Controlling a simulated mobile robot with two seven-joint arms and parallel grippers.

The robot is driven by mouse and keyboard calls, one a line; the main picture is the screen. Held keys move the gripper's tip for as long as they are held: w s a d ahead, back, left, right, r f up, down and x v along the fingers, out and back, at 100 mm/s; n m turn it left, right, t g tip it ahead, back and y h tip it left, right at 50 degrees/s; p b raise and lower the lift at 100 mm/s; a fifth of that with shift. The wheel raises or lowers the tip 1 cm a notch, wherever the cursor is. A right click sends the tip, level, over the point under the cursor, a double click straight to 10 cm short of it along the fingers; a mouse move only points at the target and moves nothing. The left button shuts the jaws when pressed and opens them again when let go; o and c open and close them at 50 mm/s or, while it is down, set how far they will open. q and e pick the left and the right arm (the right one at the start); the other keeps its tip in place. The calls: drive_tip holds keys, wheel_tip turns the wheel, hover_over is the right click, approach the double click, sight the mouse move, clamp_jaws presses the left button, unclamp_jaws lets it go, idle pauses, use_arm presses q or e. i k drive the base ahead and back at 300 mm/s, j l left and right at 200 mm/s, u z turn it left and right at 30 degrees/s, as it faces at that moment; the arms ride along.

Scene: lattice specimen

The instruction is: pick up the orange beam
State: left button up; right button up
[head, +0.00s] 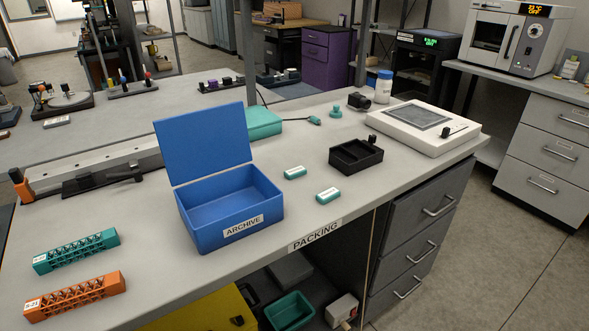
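The orange beam (75,297) is a lattice bar with a white label on its left end. It lies on the grey table near the front edge at the lower left. A teal beam (77,250) of the same lattice form lies just behind it, apart from it. Neither of my grippers shows in the head view.
An open blue box (200,222) labelled ARCHIVE stands right of the beams, lid raised. A long metal rail (100,170) lies behind the beams. Bare tabletop surrounds the beams.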

sight(36, 310)
drive_tip(key=l+u, duration=0.25)
drive_tip(key=u, duration=1.35)
